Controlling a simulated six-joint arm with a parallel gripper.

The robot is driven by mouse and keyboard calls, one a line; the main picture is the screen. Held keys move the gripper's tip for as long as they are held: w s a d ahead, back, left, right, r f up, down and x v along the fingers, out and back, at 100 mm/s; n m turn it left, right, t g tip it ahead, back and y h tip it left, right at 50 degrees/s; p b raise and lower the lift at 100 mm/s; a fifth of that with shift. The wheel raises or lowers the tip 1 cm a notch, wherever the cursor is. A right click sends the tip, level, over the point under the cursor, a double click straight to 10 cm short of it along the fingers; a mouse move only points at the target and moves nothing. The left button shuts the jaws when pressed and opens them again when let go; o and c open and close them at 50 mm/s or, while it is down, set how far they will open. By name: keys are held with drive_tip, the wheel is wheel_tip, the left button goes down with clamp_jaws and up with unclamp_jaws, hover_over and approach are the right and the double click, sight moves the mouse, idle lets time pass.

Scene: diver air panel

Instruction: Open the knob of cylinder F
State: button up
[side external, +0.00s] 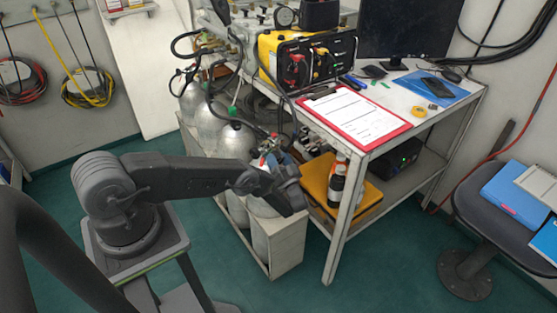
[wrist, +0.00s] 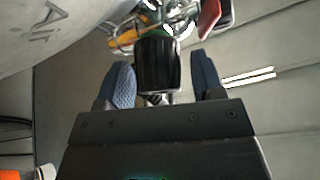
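My gripper (side external: 285,186) is over the front end of the cylinder rack. In the wrist view its two blue-grey fingers (wrist: 160,68) are spread apart, with a black knob (wrist: 157,65) between them. Small gaps seem to show on both sides of the knob, so the fingers do not look closed on it. Brass and metal valve fittings (wrist: 130,36) show beyond the knob. No letter F is readable. In the side view my gripper hides the knob; a pale cylinder (side external: 263,207) stands below it.
Other silver cylinders (side external: 236,143) stand behind in the rack (side external: 288,245), with hoses above. The table (side external: 341,205) is close on the right, bearing a red clipboard (side external: 356,113) and a yellow case (side external: 300,60). An orange item (wrist: 12,174) shows at the wrist view's lower left.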

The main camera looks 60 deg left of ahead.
drive_tip(key=shift+o, duration=0.5)
drive_tip(key=shift+m+t, duration=0.4)
drive_tip(key=m+t+h, duration=0.1)
drive_tip(key=m, duration=0.2)
drive_tip(key=m+t+h, duration=0.1)
drive_tip(key=m+t, duration=0.1)
drive_tip(key=m, duration=0.2)
drive_tip(key=shift+r+h, duration=0.1)
drive_tip(key=shift+h, duration=0.3)
drive_tip(key=m+h, duration=0.1)
drive_tip(key=m, duration=0.2)
drive_tip(key=m+h, duration=0.2)
drive_tip(key=m, duration=0.1)
drive_tip(key=shift+w+m+t, duration=0.1)
drive_tip(key=shift+m+t, duration=0.2)
drive_tip(key=shift+t, duration=0.1)
drive_tip(key=r+v, duration=0.1)
drive_tip(key=v, duration=1.3)
wheel_tip(320, 180, up, 29)
drive_tip(key=shift+a, duration=0.1)
